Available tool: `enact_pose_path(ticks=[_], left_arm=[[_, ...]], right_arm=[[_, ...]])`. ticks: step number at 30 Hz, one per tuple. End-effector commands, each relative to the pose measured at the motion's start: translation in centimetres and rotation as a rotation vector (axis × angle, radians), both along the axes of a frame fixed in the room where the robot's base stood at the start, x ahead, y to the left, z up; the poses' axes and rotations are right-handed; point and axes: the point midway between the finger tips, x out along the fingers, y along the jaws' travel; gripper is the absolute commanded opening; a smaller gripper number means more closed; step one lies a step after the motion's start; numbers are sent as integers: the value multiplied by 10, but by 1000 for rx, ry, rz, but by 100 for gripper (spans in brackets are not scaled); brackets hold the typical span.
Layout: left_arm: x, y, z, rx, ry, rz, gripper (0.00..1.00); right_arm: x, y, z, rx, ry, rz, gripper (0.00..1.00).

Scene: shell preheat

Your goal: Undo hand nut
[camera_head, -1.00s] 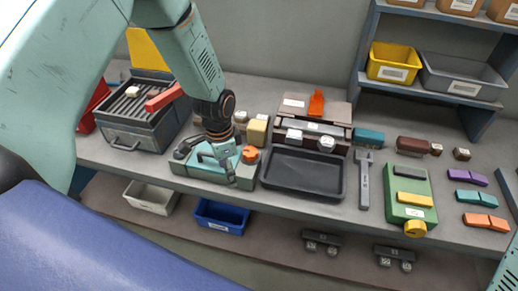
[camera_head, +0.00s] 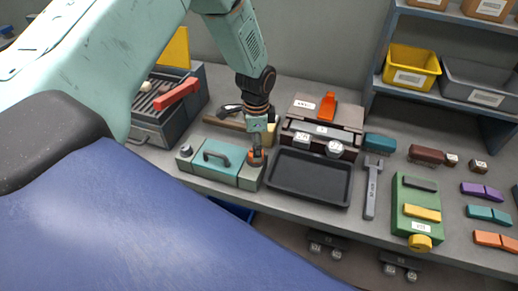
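A teal box (camera_head: 205,170) with a dark handle (camera_head: 216,157) on top stands on the bench at the left. An orange knob (camera_head: 256,162), which looks like the hand nut, is at the box's right end. My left gripper (camera_head: 257,152) points down at this knob, with its fingertips at or around it. The fingers partly cover the knob, and I cannot tell whether they grip it. My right gripper is out of view.
A dark tray (camera_head: 311,176) lies just right of the box. A grey wrench-like tool (camera_head: 371,188) and a green block (camera_head: 411,211) with a yellow knob (camera_head: 420,243) lie further right. A grill-like unit (camera_head: 160,115) stands at the left. A shelf holds a yellow bin (camera_head: 411,68).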

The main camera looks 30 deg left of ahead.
Motion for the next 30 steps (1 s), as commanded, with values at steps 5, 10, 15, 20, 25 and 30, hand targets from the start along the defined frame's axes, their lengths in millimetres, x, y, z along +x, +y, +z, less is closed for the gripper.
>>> enact_pose_path(ticks=[5, 10, 15, 20, 25, 30], left_arm=[[0, 0, -22, 1, 1, -2, 64], [2, -1, -29, -1, -1, -2, 64], [3, -2, -30, 0, -1, -4, 64], [4, -2, -30, 0, -1, -4, 56], [4, -2, -30, -1, -1, -4, 41], [5, -2, -30, 0, -1, -4, 27]], right_arm=[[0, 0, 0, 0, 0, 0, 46], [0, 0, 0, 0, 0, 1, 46], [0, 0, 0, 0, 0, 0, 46], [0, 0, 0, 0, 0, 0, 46], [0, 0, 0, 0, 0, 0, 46], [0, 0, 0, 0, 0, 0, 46]])
